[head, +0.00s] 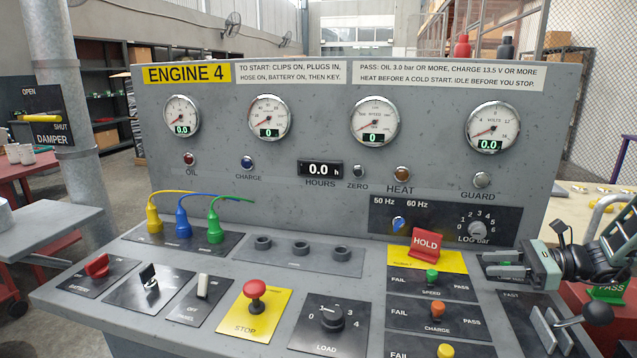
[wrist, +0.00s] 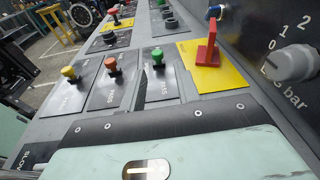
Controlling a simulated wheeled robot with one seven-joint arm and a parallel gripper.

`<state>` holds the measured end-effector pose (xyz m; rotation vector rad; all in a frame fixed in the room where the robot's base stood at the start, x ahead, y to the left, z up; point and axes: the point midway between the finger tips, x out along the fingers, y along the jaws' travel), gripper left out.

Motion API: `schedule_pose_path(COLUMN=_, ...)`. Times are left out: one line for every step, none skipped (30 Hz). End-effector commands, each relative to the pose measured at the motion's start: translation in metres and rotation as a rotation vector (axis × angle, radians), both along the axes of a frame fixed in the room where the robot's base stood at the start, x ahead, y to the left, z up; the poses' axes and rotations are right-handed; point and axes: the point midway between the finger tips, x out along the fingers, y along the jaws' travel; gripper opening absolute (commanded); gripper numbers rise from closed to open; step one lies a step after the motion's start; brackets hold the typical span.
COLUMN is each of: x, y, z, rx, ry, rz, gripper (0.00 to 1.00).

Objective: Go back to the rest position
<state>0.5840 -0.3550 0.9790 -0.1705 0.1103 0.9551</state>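My gripper (head: 490,265) is at the right of the head view, above the right part of the console and just right of the red HOLD sign (head: 425,243). I see nothing clearly held. In the wrist view, pale green casing of my gripper fills the bottom, and the HOLD sign (wrist: 206,45) stands on its yellow plate beyond it, apart from my gripper. No marker for a rest position shows.
The grey console (head: 340,260) carries a red stop button (head: 255,290), a load knob (head: 332,318) and green, orange and yellow PASS/FAIL switches (head: 432,277). The log knob (head: 477,230) is close behind my gripper. A black-knobbed lever (head: 597,312) stands below my arm at the right.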

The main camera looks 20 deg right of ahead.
Motion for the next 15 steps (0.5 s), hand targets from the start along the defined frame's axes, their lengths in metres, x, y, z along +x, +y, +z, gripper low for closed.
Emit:
schedule_pose_path(x=0.006, y=0.018, z=0.004, rx=-0.032, ry=0.002, rz=0.057, gripper=0.32)
schedule_pose_path(x=0.008, y=0.029, z=0.005, rx=-0.052, ry=0.004, rz=0.091, gripper=0.32)
schedule_pose_path(x=0.011, y=0.044, z=0.007, rx=-0.083, ry=0.004, rz=0.14, gripper=0.32)
schedule_pose_path(x=0.014, y=0.057, z=0.009, rx=-0.108, ry=0.004, rz=0.182, gripper=0.32)
schedule_pose_path(x=0.015, y=0.071, z=0.011, rx=-0.134, ry=0.003, rz=0.227, gripper=0.32)
schedule_pose_path(x=0.017, y=0.091, z=0.013, rx=-0.174, ry=0.0, rz=0.292, gripper=0.32)
schedule_pose_path(x=0.017, y=0.108, z=0.015, rx=-0.209, ry=-0.003, rz=0.348, gripper=0.32)
schedule_pose_path(x=0.017, y=0.125, z=0.018, rx=-0.247, ry=-0.011, rz=0.409, gripper=0.32)
schedule_pose_path(x=0.015, y=0.149, z=0.02, rx=-0.3, ry=-0.022, rz=0.491, gripper=0.32)
schedule_pose_path(x=0.013, y=0.167, z=0.022, rx=-0.34, ry=-0.034, rz=0.555, gripper=0.32)
schedule_pose_path(x=0.009, y=0.183, z=0.023, rx=-0.381, ry=-0.047, rz=0.619, gripper=0.32)
schedule_pose_path(x=0.003, y=0.205, z=0.025, rx=-0.434, ry=-0.068, rz=0.703, gripper=0.32)
schedule_pose_path(x=-0.001, y=0.22, z=0.027, rx=-0.475, ry=-0.086, rz=0.765, gripper=0.32)
schedule_pose_path(x=-0.007, y=0.235, z=0.028, rx=-0.514, ry=-0.105, rz=0.828, gripper=0.32)
schedule_pose_path(x=-0.015, y=0.253, z=0.029, rx=-0.568, ry=-0.136, rz=0.91, gripper=0.32)
